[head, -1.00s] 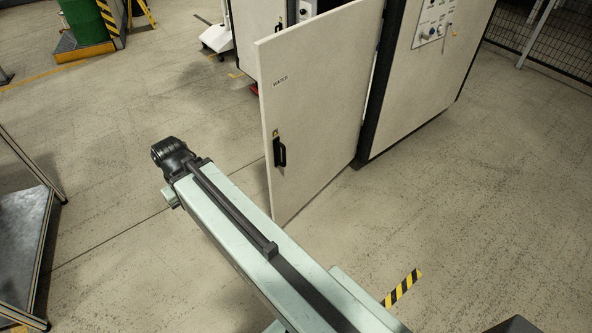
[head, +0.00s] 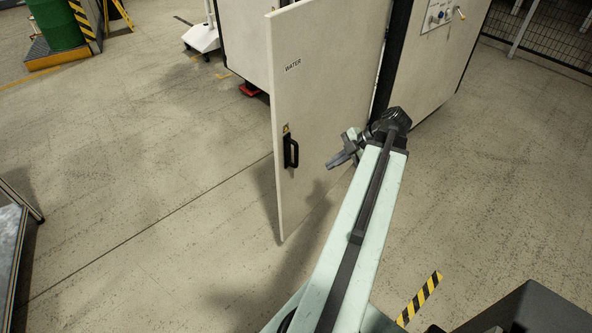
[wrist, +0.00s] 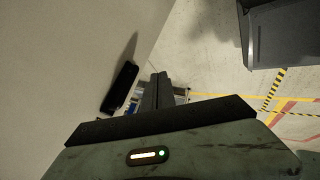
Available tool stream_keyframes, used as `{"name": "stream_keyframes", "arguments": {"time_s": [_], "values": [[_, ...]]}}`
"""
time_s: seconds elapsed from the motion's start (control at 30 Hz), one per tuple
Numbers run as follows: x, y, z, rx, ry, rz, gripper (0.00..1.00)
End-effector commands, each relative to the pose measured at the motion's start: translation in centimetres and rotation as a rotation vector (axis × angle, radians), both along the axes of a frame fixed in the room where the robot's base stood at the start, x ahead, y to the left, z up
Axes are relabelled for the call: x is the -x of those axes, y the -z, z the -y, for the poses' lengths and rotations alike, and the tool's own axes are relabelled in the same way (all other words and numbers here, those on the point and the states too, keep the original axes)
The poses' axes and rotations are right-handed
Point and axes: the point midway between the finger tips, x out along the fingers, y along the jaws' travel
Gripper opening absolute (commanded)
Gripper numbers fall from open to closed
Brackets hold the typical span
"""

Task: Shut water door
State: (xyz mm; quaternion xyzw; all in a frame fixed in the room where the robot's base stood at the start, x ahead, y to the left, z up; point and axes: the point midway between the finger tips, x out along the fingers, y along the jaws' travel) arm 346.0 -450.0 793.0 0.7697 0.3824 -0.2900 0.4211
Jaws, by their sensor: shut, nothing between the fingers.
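The water door (head: 325,100) is a tall pale panel with a "WATER" label, standing swung open from the cabinet in the head view. Its black handle (head: 290,152) is near the free edge. My gripper (head: 333,163) is shut and empty, to the right of the handle and in front of the door's labelled face. In the wrist view the door (wrist: 75,60) fills the left side, and the handle (wrist: 119,88) is just left of my gripper's closed fingers (wrist: 157,92). The fingers look apart from the handle.
The cabinet (head: 432,75) with a control panel stands behind the hinge side. A green drum (head: 58,22) is at the far upper left, and a metal-topped table (head: 12,245) is at the left edge. The floor left of the door is clear.

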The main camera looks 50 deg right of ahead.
Motion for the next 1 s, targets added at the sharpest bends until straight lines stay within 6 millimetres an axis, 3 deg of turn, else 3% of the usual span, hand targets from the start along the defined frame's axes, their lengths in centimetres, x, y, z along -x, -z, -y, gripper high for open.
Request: {"name": "stream_keyframes", "arguments": {"time_s": [0.27,0.7,0.8,1.0], "values": [[-0.3,1.1,-0.2,0.012,-0.016,0.014,0.00],[-5.4,8.6,-3.5,0.011,-0.019,0.011,0.00],[-7.2,7.2,-3.1,0.012,-0.019,0.012,0.00],[-9.1,6.8,-3.0,0.012,-0.018,0.012,0.00]]}}
